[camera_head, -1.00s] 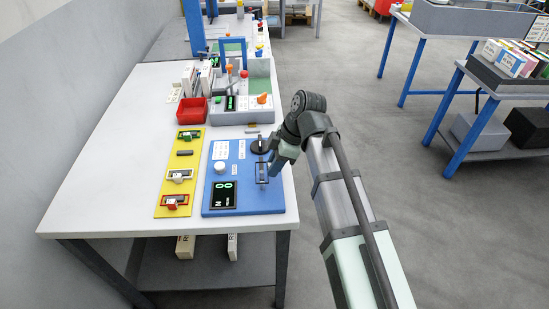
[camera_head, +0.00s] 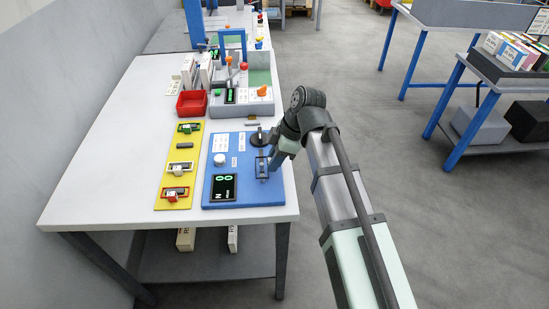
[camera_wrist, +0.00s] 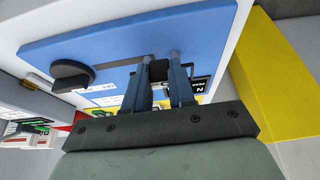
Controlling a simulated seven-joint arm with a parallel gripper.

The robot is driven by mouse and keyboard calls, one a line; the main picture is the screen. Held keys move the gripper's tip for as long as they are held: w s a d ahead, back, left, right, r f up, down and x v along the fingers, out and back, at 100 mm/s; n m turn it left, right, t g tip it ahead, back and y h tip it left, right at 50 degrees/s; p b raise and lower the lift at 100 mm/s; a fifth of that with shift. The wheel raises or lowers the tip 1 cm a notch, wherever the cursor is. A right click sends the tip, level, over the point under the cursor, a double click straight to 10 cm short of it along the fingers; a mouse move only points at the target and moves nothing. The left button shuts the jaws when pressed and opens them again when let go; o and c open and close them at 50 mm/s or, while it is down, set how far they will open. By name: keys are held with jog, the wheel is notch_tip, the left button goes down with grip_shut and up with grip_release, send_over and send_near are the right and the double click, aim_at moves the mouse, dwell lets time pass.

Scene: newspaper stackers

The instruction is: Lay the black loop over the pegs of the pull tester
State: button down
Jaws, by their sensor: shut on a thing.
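The pull tester is a blue board (camera_head: 235,185) with a green-digit display (camera_head: 223,188), a white knob (camera_head: 220,159) and a black round knob (camera_head: 259,139). My gripper (camera_head: 267,166) is low over its right side. A thin dark rectangular outline, the black loop (camera_head: 257,170), shows there below the fingers. In the wrist view my gripper (camera_wrist: 160,75) is shut on a small black piece (camera_wrist: 158,70) of the loop. A silver peg (camera_wrist: 175,57) stands by the fingertips. The fingers hide part of the loop, and I cannot tell whether it is around the pegs.
A yellow board (camera_head: 173,203) with green, white and red pieces lies left of the tester. A red bin (camera_head: 192,104) and a grey station (camera_head: 225,108) with an orange knob stand behind. The table's left side (camera_head: 110,170) is clear.

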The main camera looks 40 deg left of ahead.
aim_at(270, 175)
jog(key=shift+f, duration=1.7)
dwell(0.4)
jog(key=c, duration=0.9)
grip_release()
jog(key=shift+o, duration=0.2)
jog(key=shift+r, duration=0.1)
jog(key=s+a+r+v, duration=0.1)
jog(key=a+v, duration=0.1)
jog(key=v, duration=1.8)
jog(key=shift+s, duration=0.35)
